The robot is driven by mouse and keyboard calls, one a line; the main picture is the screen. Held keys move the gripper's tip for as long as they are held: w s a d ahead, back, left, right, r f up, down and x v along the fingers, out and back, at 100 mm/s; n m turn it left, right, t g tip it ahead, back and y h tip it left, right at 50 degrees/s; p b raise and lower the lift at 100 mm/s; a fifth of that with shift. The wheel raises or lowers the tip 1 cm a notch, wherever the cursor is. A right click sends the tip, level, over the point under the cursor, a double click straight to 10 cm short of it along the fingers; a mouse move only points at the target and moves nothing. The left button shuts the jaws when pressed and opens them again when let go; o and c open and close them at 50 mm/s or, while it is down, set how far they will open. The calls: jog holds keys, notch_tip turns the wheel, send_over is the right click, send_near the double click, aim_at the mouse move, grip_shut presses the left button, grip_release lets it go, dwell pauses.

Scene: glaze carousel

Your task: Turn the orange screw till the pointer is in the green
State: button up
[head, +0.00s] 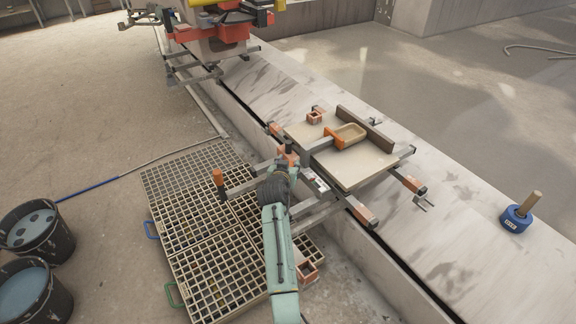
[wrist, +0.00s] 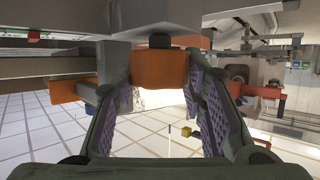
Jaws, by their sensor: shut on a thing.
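My gripper (wrist: 158,92) shows in the wrist view with its two purple-padded fingers on either side of an orange piece (wrist: 160,68), which I take to be the orange screw. The piece sits below a grey frame part and has a dark knob above it. In the head view my gripper (head: 277,172) is at the near-left side of the carriage, and my wrist hides most of what it holds. A small pale scale plate (head: 317,182) lies just right of my wrist. Its pointer and any green zone are too small to read.
Floor grating (head: 200,245) lies below.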

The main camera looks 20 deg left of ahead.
dwell(0.4)
jog(key=o, duration=1.2)
jog(key=shift+s, duration=0.1)
jog(key=v, duration=1.2)
